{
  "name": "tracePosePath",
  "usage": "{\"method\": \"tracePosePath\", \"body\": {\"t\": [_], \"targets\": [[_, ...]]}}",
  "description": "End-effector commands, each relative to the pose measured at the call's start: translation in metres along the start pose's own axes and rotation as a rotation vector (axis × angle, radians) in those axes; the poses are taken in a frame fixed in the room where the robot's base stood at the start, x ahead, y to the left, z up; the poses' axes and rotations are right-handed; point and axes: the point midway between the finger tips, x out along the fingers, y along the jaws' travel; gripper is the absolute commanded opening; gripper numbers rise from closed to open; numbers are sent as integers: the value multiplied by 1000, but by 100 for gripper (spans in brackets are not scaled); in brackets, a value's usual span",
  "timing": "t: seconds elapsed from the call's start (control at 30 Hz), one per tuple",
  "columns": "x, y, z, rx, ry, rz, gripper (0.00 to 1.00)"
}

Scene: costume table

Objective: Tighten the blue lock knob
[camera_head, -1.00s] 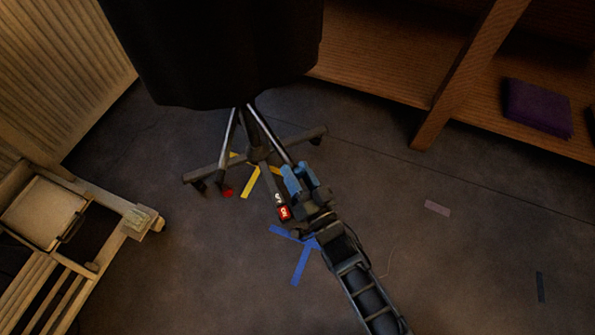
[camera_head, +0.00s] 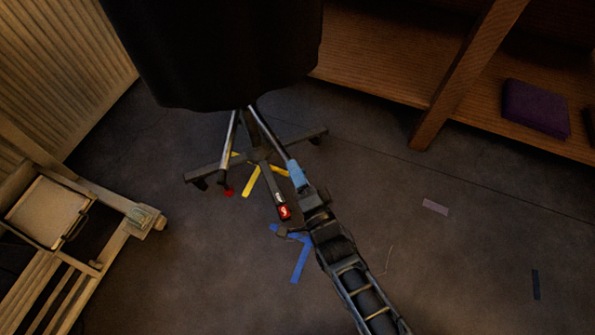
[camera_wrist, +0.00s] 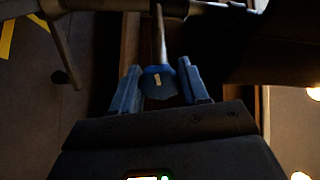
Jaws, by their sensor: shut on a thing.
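The blue lock knob (camera_wrist: 159,82) sits between the two blue fingers of my gripper (camera_wrist: 160,88) in the wrist view. It has a small pale mark on its face and a thin metal rod running up behind it. My gripper is shut on the knob. In the head view my gripper (camera_head: 297,174) reaches the lower end of a slanted metal strut on a wheeled stand (camera_head: 258,153). There the fingers look like one narrow blue piece, and I cannot tell the knob apart from them.
A black cloth (camera_head: 215,50) hangs above the stand. Yellow tape (camera_head: 251,182) and blue tape (camera_head: 300,262) mark the dark floor. A red-labelled leg end (camera_head: 285,211) lies left of my wrist. A wooden frame (camera_head: 140,222) stands left, and a shelf with a purple cloth (camera_head: 536,107) is at right.

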Motion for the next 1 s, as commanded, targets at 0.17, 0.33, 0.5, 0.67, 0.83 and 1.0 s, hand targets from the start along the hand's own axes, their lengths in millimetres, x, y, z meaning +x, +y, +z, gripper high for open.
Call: {"method": "tracePosePath", "body": {"t": [0.17,0.33,0.5,0.67,0.83,1.0], "targets": [[-2,2,1,50,-1,12,14],[-2,2,1,70,-1,15,14],[-2,2,1,73,-1,15,14],[-2,2,1,72,-1,15,14],[-1,2,1,72,-1,14,57],[-1,1,0,71,-1,12,64]]}}
